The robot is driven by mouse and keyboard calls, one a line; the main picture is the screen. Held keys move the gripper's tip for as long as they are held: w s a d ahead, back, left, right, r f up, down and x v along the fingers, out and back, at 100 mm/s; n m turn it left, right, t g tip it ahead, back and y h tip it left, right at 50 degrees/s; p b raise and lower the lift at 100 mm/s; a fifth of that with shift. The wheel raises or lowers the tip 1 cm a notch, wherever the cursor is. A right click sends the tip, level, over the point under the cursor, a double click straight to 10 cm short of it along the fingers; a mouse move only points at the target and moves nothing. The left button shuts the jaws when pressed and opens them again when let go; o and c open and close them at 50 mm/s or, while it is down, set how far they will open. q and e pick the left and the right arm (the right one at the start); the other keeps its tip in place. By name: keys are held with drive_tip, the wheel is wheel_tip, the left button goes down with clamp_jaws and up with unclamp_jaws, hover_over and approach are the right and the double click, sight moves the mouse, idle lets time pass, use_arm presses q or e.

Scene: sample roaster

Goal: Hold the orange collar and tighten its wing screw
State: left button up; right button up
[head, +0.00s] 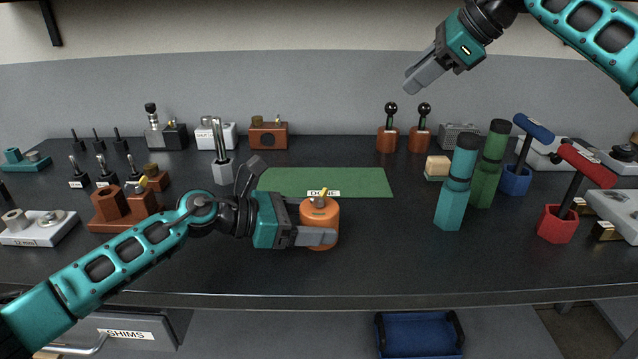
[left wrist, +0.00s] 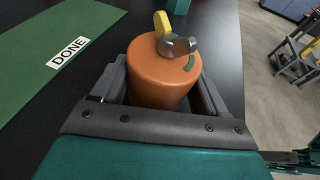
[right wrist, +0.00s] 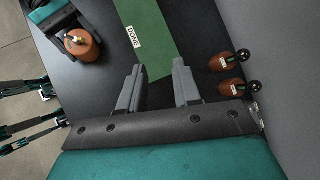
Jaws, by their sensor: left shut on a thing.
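The orange collar (head: 319,228) stands upright on the dark bench, just in front of the green mat. Its wing screw (head: 321,196) is on top, with a yellow wing and a metal part. In the left wrist view the collar (left wrist: 165,75) sits between my left fingers, and the yellow wing (left wrist: 162,22) points away from the wrist. My left gripper (head: 318,236) is shut on the collar from the left. My right gripper (head: 408,84) is raised high above the back of the bench; in the right wrist view its fingers (right wrist: 158,88) are apart and nothing is between them.
The green mat (head: 350,181) marked DONE lies behind the collar. Teal (head: 456,185) and green (head: 490,165) cylinders stand to the right, near red (head: 559,222) and blue (head: 515,180) handled tools. Brown blocks (head: 125,208) stand at left. The bench front right of the collar is clear.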

drive_tip(key=s+a+f+n+g+h, duration=0.1)
drive_tip(key=s+a+f+n+g, duration=0.1)
drive_tip(key=a+n, duration=0.3)
drive_tip(key=s+a+f+n+g+h, duration=0.1)
drive_tip(key=s+a+n+h, duration=0.15)
drive_tip(key=a, duration=0.35)
drive_tip(key=n+g+h, duration=0.2)
drive_tip(key=n+h, duration=0.1)
drive_tip(key=n, duration=0.2)
approach(319, 192)
wheel_tip(319, 192, down, 8)
drive_tip(key=shift+s+a+f, duration=0.1)
drive_tip(key=shift+a+f, duration=0.05)
drive_tip(key=shift+f, duration=0.1)
clamp_jaws()
